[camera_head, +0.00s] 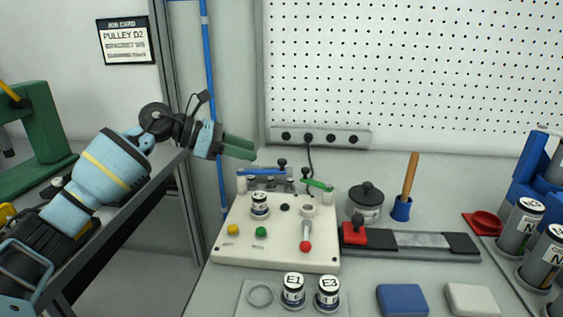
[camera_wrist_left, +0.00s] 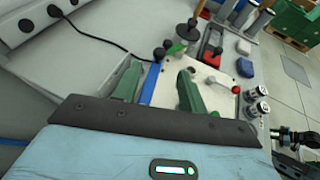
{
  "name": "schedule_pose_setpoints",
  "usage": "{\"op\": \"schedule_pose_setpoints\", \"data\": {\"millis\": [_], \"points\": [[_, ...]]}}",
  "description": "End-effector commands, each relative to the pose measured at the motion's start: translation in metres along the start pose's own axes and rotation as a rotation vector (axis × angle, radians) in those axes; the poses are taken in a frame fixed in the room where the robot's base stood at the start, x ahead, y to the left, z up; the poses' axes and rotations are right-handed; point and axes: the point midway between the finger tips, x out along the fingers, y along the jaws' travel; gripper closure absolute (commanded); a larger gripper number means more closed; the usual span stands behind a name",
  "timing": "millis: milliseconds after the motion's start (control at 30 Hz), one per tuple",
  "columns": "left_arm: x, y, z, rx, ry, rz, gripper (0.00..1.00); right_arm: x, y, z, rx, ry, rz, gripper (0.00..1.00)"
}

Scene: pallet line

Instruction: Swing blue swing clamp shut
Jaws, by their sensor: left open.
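The blue swing clamp (camera_head: 263,172) is a flat blue bar at the back left of the cream fixture plate (camera_head: 270,250). It appears to lie across two posts. My left gripper (camera_head: 255,151) is open and empty, above and slightly left of the blue bar, apart from it in the head view. In the left wrist view the blue bar (camera_wrist_left: 151,84) shows between the green fingers of my left gripper (camera_wrist_left: 160,72). A dark mechanism at the right edge of that view, perhaps my right gripper (camera_wrist_left: 298,137), is too small to read.
A green clamp (camera_head: 317,184) sits to the right of the blue one. A labelled cylinder (camera_head: 260,205) and a red-knobbed lever (camera_head: 306,238) stand on the plate. A black pot (camera_head: 366,202) is right of it. A power strip (camera_head: 320,138) with a cable is behind.

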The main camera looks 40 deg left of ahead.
Motion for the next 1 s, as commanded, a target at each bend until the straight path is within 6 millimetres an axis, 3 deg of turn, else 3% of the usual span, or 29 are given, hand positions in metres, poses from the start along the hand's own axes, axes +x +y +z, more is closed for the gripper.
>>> {"op": "schedule_pose_setpoints", "data": {"millis": [167, 600, 1000], "points": [[0.013, 0.0, 0.001, -0.003, -0.004, -0.002, 0.58, -0.005, -0.005, 0.004, 0.015, -0.01, -0.002, 0.64], [0.071, 0.0, 0.001, -0.004, -0.003, -0.001, 0.58, -0.01, -0.006, 0.001, 0.021, -0.005, -0.002, 0.64], [0.078, 0.0, 0.0, -0.002, -0.001, 0.0, 0.58, -0.009, -0.004, 0.0, 0.011, -0.005, -0.002, 0.64]]}}
